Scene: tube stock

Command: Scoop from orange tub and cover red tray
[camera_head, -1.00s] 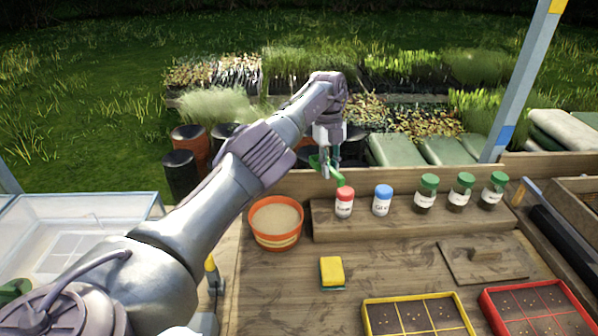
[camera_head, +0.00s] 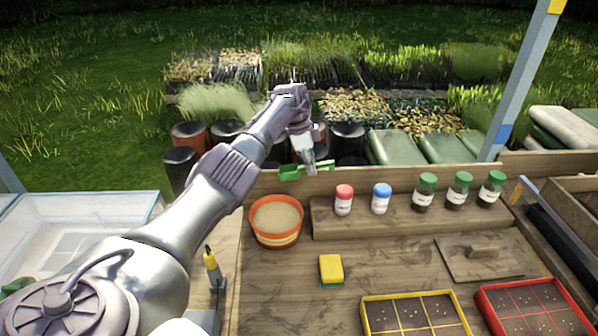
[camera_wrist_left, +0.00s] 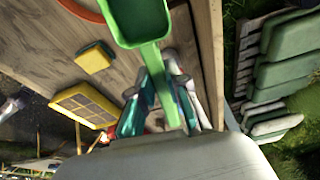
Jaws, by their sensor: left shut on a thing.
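My left gripper (camera_head: 309,167) is shut on a green scoop (camera_head: 291,173) above the back edge of the workbench, behind and a little right of the orange tub. In the left wrist view the scoop (camera_wrist_left: 140,20) extends from between the fingers (camera_wrist_left: 160,95), and its bowl looks empty. The orange tub (camera_head: 277,238) holds pale sandy material and stands at the back left of the bench; its rim (camera_wrist_left: 83,10) shows in the left wrist view. The red tray (camera_head: 484,298) with dark soil cells lies at the front right, partly cut off. My right gripper is not in view.
A yellow tray (camera_head: 366,304) lies left of the red one. A yellow sponge (camera_head: 331,268) is mid-bench. Red-capped (camera_head: 344,201), blue-capped (camera_head: 381,200) and several green-capped jars stand on a wooden step (camera_head: 330,226). A wooden board (camera_head: 452,262) with a handle lies at right.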

